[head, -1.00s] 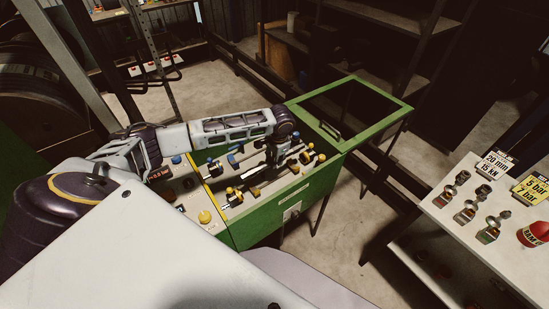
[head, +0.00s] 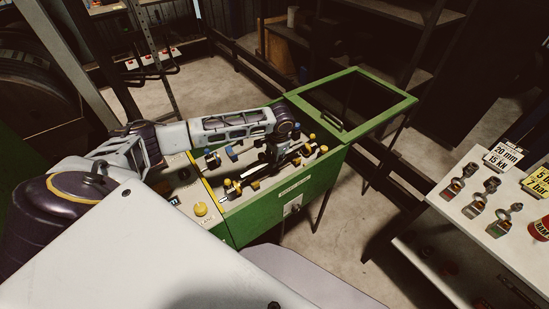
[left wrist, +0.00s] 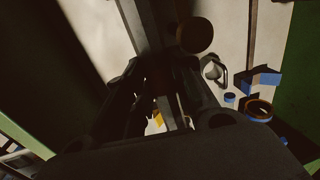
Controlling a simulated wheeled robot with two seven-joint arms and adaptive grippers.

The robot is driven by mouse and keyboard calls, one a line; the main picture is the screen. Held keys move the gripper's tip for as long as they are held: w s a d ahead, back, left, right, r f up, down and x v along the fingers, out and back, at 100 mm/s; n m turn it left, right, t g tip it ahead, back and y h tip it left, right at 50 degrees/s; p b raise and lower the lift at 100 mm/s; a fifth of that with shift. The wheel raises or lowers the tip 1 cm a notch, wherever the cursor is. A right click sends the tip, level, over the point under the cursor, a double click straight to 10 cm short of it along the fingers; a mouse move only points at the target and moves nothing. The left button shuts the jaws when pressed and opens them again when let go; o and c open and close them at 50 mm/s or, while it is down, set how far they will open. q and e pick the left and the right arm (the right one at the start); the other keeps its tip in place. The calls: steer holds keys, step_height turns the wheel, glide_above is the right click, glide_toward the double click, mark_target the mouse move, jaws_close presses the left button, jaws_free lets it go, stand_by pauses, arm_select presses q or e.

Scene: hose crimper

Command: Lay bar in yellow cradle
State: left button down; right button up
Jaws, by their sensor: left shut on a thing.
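My left gripper (head: 271,154) is over the open top of the green bench. In the left wrist view the gripper (left wrist: 165,100) is dark and shut on a grey bar (left wrist: 173,112), which shows between the fingers. Much of the bar is hidden by the gripper. Yellow cradle parts (head: 232,188) stand at the bench's near left, and more yellow parts (head: 308,149) show to the right of the gripper. A bit of yellow also shows between the fingers in the left wrist view (left wrist: 158,118). I cannot tell whether the bar touches a cradle. My right gripper is not in view.
Blue parts (head: 212,158) stand left of the gripper, and blue pieces (left wrist: 264,80) show in the left wrist view. A panel with a yellow knob (head: 200,209) adjoins the bench's left. The green bench wall (head: 300,191) bounds the front. A white table (head: 510,245) with fittings stands right.

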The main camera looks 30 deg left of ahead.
arm_select(q)
steer(key=shift+f, duration=1.9)
steer(key=c, duration=1.1)
jaws_free()
steer(key=shift+f, duration=0.1)
